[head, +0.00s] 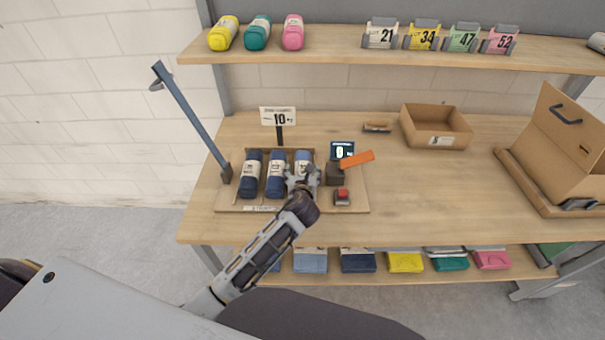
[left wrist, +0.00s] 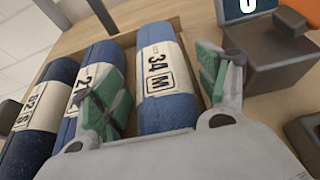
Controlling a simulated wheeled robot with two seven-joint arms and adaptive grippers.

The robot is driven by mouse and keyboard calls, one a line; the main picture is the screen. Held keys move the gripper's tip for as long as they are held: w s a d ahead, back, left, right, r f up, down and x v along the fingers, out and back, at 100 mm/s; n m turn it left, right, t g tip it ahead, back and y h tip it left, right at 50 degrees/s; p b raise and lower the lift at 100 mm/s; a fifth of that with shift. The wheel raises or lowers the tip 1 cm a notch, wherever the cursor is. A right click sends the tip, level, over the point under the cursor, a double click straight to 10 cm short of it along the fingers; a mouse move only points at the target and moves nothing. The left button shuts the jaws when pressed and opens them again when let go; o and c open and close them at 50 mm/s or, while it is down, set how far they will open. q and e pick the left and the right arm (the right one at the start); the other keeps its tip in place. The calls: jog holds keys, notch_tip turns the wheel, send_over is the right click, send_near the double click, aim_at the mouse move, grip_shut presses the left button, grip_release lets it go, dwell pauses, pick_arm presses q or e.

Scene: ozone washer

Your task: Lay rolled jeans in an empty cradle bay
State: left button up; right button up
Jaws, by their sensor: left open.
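Three rolled jeans in blue shades with white label bands lie side by side in the wooden cradle (head: 227,206). The gripper hides that roll's near end in the head view. My right gripper is not in view.
A small display reading 0 (head: 342,151), an orange lever (head: 357,159) and a red button (head: 342,194) stand right of the rolls.

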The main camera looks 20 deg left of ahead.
pick_arm(q)
jog(key=shift+r, duration=0.1)
jog(key=shift+v, duration=6)
